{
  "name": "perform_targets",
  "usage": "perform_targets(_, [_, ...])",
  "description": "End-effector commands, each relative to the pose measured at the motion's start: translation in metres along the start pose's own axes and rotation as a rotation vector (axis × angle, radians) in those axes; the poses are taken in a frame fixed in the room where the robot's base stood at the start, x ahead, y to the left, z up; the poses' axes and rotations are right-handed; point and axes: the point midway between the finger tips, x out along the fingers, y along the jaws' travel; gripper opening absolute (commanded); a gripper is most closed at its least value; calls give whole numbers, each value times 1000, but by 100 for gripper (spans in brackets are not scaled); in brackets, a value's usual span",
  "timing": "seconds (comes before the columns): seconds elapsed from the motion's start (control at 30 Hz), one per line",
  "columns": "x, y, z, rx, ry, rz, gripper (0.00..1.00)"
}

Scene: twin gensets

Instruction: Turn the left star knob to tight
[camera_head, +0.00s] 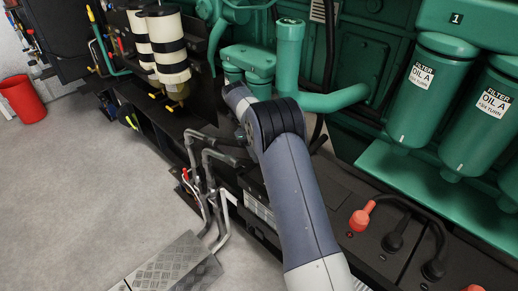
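I cannot make out a star knob in this view. My grey-blue arm reaches up from the bottom edge to the green engine, and its far end is beside the small green housings (248,62). My gripper does not show; the arm's own links cover that area. Whether it touches anything cannot be told.
Two white filters with black bands (168,50) stand left of the arm. Grey bent pipes (208,180) rise beside a checkered step (172,262). Green oil filters (428,90) and a red-capped terminal (361,217) are at right. Bare floor (70,190) and a red bin (22,98) lie left.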

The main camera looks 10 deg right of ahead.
Motion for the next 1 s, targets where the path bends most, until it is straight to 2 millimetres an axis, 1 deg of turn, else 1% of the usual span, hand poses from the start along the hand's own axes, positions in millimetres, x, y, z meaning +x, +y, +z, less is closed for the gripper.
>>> perform_targets(0.23, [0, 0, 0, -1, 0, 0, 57])
perform_targets(0.37, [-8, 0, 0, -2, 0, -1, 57])
perform_targets(0.47, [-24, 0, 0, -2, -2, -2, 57])
perform_targets(0.7, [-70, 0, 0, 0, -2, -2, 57])
perform_targets(0.8, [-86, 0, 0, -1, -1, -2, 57])
perform_targets(1.0, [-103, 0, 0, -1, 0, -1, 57])
